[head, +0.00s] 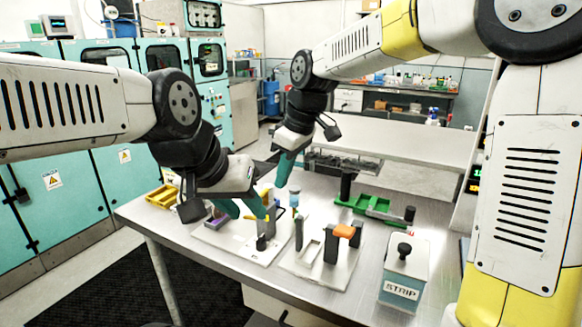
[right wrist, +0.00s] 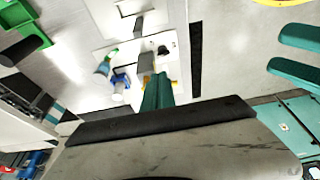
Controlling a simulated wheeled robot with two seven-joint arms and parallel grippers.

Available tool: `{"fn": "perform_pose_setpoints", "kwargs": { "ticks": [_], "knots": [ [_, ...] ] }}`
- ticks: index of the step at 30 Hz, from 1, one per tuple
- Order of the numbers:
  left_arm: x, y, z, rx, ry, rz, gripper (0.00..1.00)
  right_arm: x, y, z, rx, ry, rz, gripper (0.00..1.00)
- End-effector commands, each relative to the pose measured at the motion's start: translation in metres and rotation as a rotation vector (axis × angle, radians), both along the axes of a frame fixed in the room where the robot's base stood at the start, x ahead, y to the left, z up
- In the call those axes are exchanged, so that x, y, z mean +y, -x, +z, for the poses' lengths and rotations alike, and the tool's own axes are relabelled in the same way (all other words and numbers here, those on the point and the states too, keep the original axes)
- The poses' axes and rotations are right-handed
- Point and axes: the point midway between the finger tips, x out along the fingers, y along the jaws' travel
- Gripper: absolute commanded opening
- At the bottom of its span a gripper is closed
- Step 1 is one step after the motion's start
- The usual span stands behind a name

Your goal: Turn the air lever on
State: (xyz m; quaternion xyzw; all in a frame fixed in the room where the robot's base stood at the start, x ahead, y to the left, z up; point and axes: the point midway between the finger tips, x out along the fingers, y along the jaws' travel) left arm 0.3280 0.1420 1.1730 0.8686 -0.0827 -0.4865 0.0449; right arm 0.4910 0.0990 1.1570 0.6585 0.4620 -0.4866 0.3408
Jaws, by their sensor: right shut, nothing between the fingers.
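A white plate (head: 272,252) on the table carries small fittings: a yellow piece (head: 268,217), a black post (head: 261,243) and a blue-topped fitting (head: 293,198). I cannot tell for sure which part is the air lever. In the right wrist view, blue-white fittings (right wrist: 121,82) stand on the plate beside my right fingers. My right gripper (head: 280,184) points down above the back of the plate, its teal fingers shut and empty; they also show in the right wrist view (right wrist: 157,95). My left gripper (head: 246,211) is open over the plate's left part, its fingers apart and partly hiding the fittings.
An orange piece (head: 345,231) tops dark posts on a second white plate (head: 322,274) to the right. A blue STRIP container (head: 403,273) stands at front right. A green tray (head: 377,207) lies behind. A yellow rack (head: 160,199) sits at the left edge.

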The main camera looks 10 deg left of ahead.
Motion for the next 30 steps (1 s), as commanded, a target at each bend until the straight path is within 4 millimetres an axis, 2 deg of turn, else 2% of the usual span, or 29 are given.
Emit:
{"fn": "perform_pose_setpoints", "kwargs": {
  "ticks": [1,7,12,16,30],
  "knots": [
    [0.0,0.0,0.0,0.0,0.0,0.0,0.36,0.003,0.0,-0.012,0.005,0.002,0.001,0.0],
    [0.0,0.0,0.0,0.0,0.0,0.0,0.36,0.014,-0.004,-0.052,0.004,0.002,0.001,0.0],
    [0.0,0.0,0.0,0.0,0.0,0.0,0.36,0.039,-0.014,-0.055,0.0,-0.001,0.002,0.0],
    [0.0,0.0,0.0,0.0,0.0,0.0,0.36,0.048,-0.018,-0.056,-0.002,-0.001,0.001,0.0],
    [0.0,0.0,0.0,0.0,0.0,0.0,0.36,0.051,-0.019,-0.057,-0.001,-0.001,-0.003,0.0]
  ]
}}
